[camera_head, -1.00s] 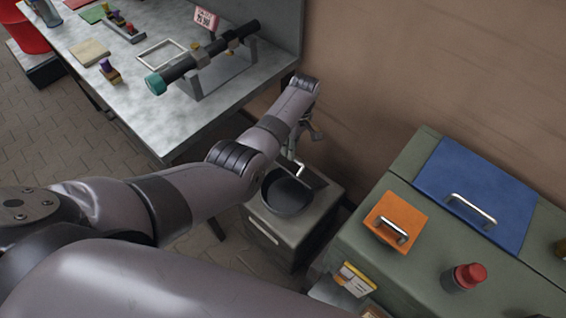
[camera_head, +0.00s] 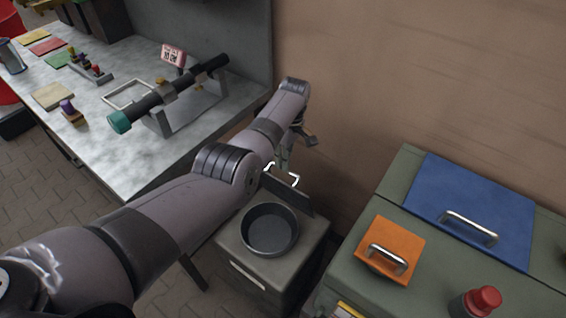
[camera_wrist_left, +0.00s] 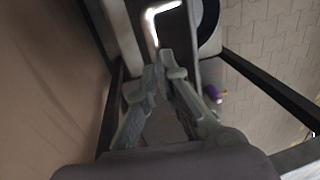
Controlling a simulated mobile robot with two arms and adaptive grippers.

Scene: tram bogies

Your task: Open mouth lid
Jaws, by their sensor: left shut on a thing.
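The mouth lid is a dark flat plate (camera_head: 288,194) with a bright bar handle (camera_head: 296,180). It stands raised and tilted behind the round dark mouth (camera_head: 270,231) on top of a small grey cabinet. The mouth is uncovered. My left gripper (camera_head: 283,163) is behind the lid at its handle, partly hidden by my arm. In the left wrist view its fingers (camera_wrist_left: 165,72) are closed together at the end of the handle (camera_wrist_left: 152,28). The mouth's round rim shows partly at the top of that view (camera_wrist_left: 211,30). My right gripper is out of view.
A grey workbench (camera_head: 105,150) with a dark tube on a stand (camera_head: 180,92) is at the left. A green cabinet (camera_head: 400,195) with blue (camera_head: 475,200) and orange (camera_head: 385,235) handled panels and a red-capped item (camera_head: 482,300) is at the right. A brown wall stands behind.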

